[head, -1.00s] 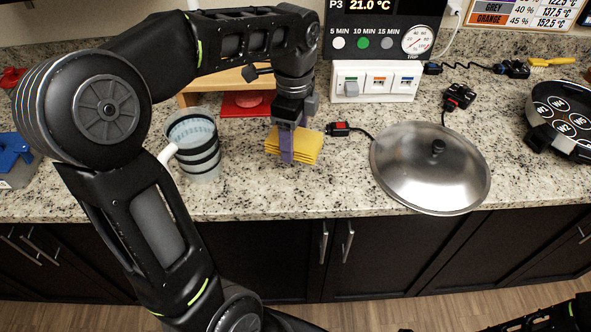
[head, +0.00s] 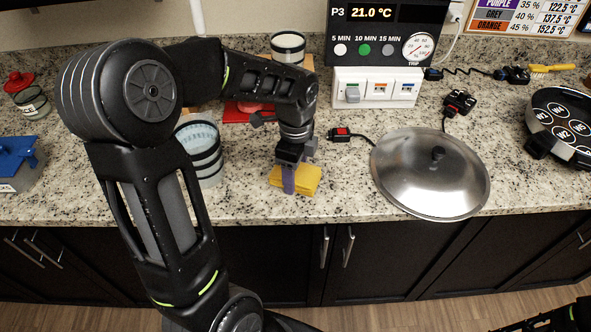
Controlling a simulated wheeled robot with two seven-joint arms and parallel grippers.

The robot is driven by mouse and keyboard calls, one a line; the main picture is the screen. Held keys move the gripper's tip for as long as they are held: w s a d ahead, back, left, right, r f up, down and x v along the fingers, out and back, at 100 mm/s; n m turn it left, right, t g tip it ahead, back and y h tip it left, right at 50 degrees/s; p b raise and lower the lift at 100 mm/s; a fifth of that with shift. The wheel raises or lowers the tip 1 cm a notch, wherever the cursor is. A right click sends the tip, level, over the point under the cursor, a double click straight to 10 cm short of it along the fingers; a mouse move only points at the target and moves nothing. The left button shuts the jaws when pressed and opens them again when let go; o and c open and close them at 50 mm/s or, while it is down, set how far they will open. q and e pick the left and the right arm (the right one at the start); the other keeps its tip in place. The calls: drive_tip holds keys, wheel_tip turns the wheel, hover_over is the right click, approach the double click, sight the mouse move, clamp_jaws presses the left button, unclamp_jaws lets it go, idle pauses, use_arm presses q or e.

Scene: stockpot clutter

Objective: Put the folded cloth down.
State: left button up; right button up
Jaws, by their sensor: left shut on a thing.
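The folded yellow cloth (head: 309,180) is at the front part of the granite counter, right of the striped pot. My right gripper is not in view; only a bit of my right arm shows at the bottom right corner.
A striped pot (head: 208,165) stands left of the cloth, partly behind my arm. A red mat (head: 236,112) lies further back. Bare counter (head: 345,185) shows between cloth and lid.

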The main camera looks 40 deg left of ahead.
use_arm(q)
drive_tip(key=shift+f, duration=0.2)
drive_tip(key=o, duration=1.5)
drive_tip(key=shift+c, duration=0.2)
wheel_tip(320, 180, up, 12)
drive_tip(key=b, duration=0.1)
drive_tip(key=shift+r, duration=0.15)
